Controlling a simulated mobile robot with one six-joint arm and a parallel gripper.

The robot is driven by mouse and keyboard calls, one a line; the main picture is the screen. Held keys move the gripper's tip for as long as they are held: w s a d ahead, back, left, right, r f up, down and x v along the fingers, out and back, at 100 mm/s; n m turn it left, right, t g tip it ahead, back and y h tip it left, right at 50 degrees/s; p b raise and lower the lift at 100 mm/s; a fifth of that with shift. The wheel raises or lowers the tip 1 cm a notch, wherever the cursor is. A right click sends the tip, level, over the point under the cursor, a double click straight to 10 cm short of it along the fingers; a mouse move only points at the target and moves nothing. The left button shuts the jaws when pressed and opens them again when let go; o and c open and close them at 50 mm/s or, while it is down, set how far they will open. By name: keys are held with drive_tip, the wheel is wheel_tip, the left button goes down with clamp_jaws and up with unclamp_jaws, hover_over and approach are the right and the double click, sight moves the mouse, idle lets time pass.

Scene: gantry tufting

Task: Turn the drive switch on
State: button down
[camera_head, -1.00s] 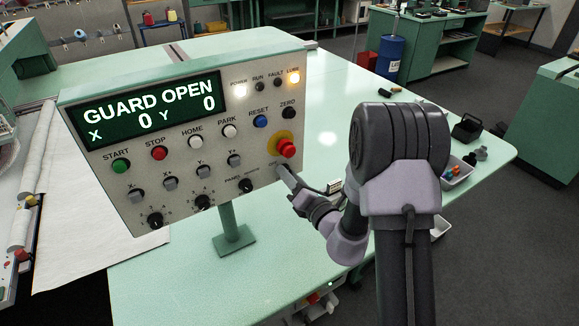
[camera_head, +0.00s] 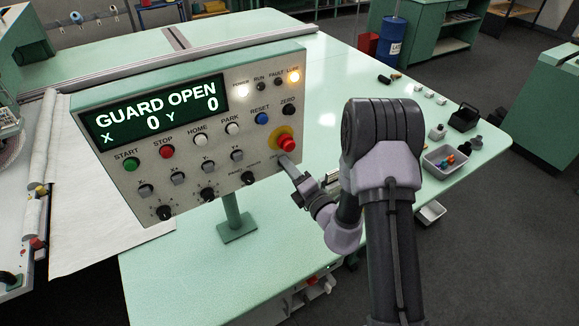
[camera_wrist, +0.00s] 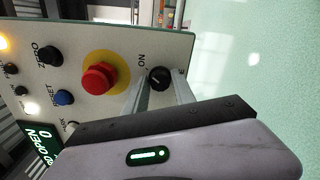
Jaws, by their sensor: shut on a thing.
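The drive switch (camera_wrist: 158,78) is a small black rotary knob on the pale control panel (camera_head: 150,207), beside the red emergency button (camera_wrist: 98,78) with its yellow ring. In the wrist view the letters ON stand next to the knob. A small pale mark on the knob seems to face them, but it is too small to be sure. My gripper (camera_wrist: 160,86) has one finger on each side of the knob and is shut on it. In the head view my gripper (camera_head: 285,163) reaches the panel's lower right corner and hides most of the switch.
The panel's display (camera_head: 155,108) reads GUARD OPEN, X 0, Y 0. The white POWER lamp (camera_head: 243,90) and amber LUBE lamp (camera_head: 293,76) are lit. A grey bin (camera_head: 445,163) with coloured parts lies right of my arm. The green tabletop behind the panel is largely clear.

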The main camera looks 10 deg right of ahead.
drive_tip(key=c, duration=1)
unclamp_jaws()
drive_tip(key=shift+c, duration=0.2)
drive_tip(key=p+v, duration=0.2)
drive_tip(key=v, duration=1.5)
drive_tip(key=shift+s, duration=0.2)
